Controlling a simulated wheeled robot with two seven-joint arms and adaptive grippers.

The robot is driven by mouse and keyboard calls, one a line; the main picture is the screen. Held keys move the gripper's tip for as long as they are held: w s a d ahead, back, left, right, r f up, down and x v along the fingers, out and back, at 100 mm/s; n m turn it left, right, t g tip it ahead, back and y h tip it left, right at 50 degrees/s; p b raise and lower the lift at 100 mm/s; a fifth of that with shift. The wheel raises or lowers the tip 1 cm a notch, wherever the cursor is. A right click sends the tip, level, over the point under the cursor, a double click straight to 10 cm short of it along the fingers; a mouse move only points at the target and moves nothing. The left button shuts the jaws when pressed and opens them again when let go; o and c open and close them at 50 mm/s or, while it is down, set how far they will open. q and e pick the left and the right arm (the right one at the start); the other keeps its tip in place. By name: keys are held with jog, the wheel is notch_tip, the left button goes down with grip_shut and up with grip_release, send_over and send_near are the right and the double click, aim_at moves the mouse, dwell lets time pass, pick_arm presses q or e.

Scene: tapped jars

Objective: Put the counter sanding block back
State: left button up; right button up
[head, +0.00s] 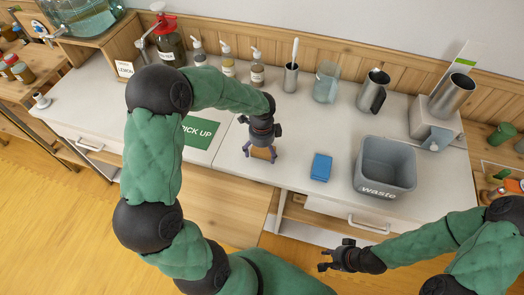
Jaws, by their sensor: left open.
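A small brown block (262,153), which looks like the sanding block, sits on the pale counter (225,170) near its front edge. My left gripper (261,156) points down over it, open, with a fingertip on either side of the block. Whether the fingers touch it cannot be told. The gripper hides part of the block. My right gripper (323,259) is open and empty, low in front of the counter and away from it.
A blue block (321,167) and a grey waste bin (386,166) stand right of my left gripper. A green PICK UP mat (203,132) lies to its left, partly behind my arm. Bottles, a glass jar (326,82) and metal jugs line the back.

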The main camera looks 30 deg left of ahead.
aim_at(262, 151)
pick_arm(q)
notch_tip(262, 151, up, 12)
jog(key=p, duration=0.2)
jog(key=shift+f+p, duration=0.25)
jog(key=shift+p, duration=0.05)
